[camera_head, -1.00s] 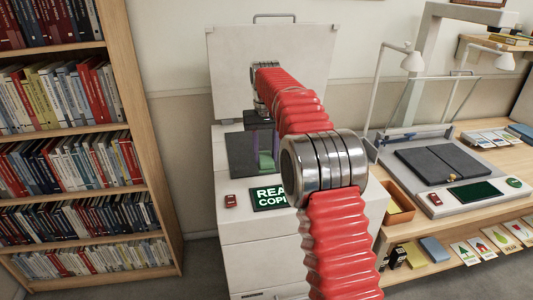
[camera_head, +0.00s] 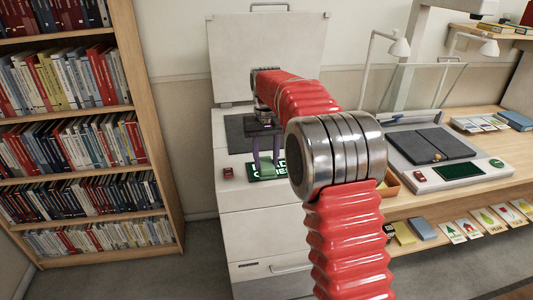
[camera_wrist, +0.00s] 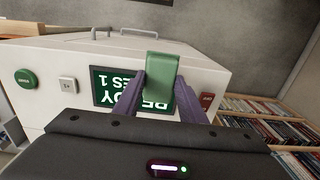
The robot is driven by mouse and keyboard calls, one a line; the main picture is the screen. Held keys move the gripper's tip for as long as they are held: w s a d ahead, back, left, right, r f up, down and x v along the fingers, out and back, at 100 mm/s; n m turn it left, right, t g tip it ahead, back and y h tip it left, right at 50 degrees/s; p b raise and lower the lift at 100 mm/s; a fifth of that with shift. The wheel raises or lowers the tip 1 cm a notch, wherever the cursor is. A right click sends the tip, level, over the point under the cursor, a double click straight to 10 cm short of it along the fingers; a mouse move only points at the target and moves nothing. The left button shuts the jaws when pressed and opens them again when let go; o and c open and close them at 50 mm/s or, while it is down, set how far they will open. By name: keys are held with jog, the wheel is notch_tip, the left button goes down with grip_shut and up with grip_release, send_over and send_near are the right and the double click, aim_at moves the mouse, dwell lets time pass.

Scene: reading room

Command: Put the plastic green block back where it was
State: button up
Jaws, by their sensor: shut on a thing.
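The green block (camera_wrist: 163,70) is held between the two purple-grey fingers of my gripper (camera_wrist: 160,84), as the wrist view shows. In the head view my gripper (camera_head: 267,163) points down over the front of the white copier (camera_head: 230,190), close to its display (camera_head: 259,178). The block is hard to tell from the green display behind it in that view. The dark glass plate (camera_head: 236,134) of the copier lies just behind the gripper. The copier's lid (camera_head: 240,60) stands open.
A bookshelf (camera_head: 166,190) stands at left. To the right, a wooden desk (camera_head: 490,135) carries a book scanner (camera_head: 480,172) and lamps. Below it, picture cards (camera_head: 490,225), a yellow block (camera_head: 404,234) and a blue block (camera_head: 422,229) sit on a shelf.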

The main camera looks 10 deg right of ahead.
jog(key=s+a+f, duration=0.1)
jog(key=s+f, duration=0.4)
jog(key=s, duration=0.4)
jog(key=shift+s+a+f+n, duration=0.2)
jog(key=shift+s+f+n, duration=0.1)
jog(key=shift+f, duration=0.1)
